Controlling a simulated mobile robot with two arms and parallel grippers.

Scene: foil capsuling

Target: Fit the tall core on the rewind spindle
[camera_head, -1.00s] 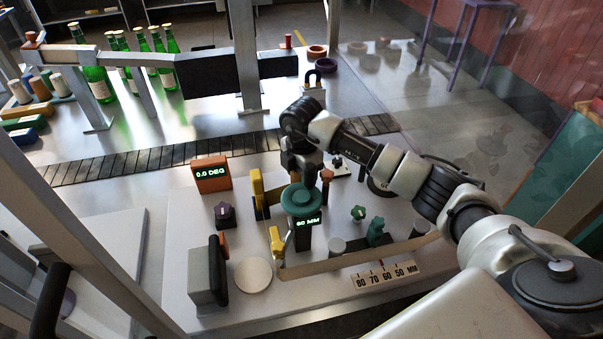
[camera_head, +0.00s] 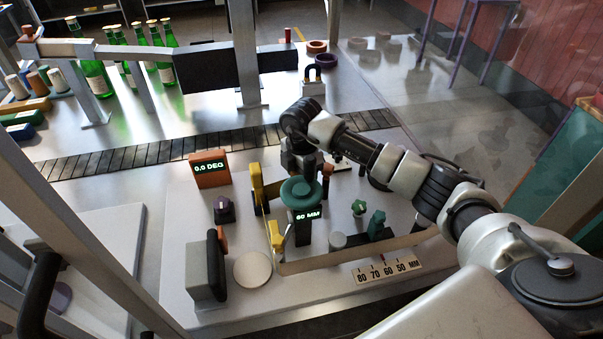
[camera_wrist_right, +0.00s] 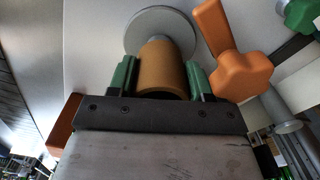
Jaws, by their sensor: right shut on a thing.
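My right gripper (camera_wrist_right: 162,82) has green fingers shut on a brown cylindrical core (camera_wrist_right: 162,65). In the right wrist view the core stands between the fingers, its far end against or just in front of a grey round disc (camera_wrist_right: 160,22). I cannot tell whether the core is around a spindle or touching the disc. In the head view my right gripper (camera_head: 301,166) points down behind a teal disc (camera_head: 300,190) above the 60 MM display (camera_head: 306,216). The core and the grey disc are hidden there. My left gripper is not in view.
An orange knob (camera_wrist_right: 237,60) stands close beside the core. A dark conveyor (camera_head: 130,161) runs behind. Green bottles (camera_head: 163,60) stand at the back left.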

